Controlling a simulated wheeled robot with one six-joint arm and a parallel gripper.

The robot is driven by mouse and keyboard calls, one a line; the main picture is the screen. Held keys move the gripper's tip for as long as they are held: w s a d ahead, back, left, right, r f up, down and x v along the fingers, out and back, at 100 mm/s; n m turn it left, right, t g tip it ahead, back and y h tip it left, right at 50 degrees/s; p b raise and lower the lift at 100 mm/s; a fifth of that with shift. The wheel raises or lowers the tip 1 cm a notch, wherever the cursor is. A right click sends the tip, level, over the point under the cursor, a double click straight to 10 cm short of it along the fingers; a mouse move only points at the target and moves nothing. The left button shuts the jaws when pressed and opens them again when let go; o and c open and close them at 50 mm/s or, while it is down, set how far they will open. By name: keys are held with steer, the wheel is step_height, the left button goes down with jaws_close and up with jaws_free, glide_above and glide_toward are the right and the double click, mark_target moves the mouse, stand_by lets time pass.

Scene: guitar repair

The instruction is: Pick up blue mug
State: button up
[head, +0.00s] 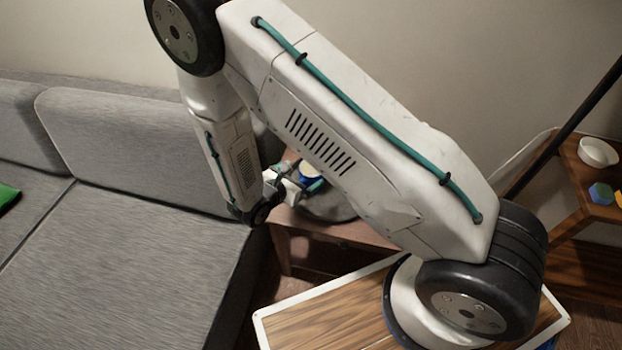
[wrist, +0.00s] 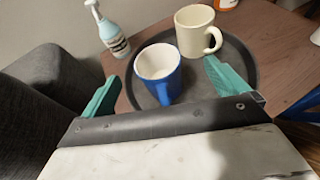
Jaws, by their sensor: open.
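The blue mug (wrist: 166,76), white inside, stands upright on a dark round tray (wrist: 246,68) in the wrist view. Its handle points toward my gripper. My gripper (wrist: 160,85) is open, with one teal finger left of the blue mug and the other to its right. No contact with the mug is visible. A cream mug (wrist: 193,33) stands behind and to the right of it on the same tray. In the head view my arm covers most of this spot; a small part of the blue mug (head: 309,172) shows beside my gripper (head: 318,185).
The tray is on a wooden side table (wrist: 281,48). A pale blue bottle (wrist: 113,36) stands left of the tray. A grey sofa (head: 130,240) borders the table's left side. A shelf at right holds a white bowl (head: 598,152) and small coloured blocks.

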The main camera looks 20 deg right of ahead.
mark_target(311, 169)
steer(key=shift+w+d+f, duration=0.2)
steer(key=shift+d+f, duration=0.05)
steer(key=shift+f, duration=0.5)
steer(key=x, duration=0.6)
steer(key=shift+w+f, duration=0.3)
steer(key=shift+w, duration=0.15)
steer(key=c, duration=1.4)
steer(key=shift+r, duration=0.15)
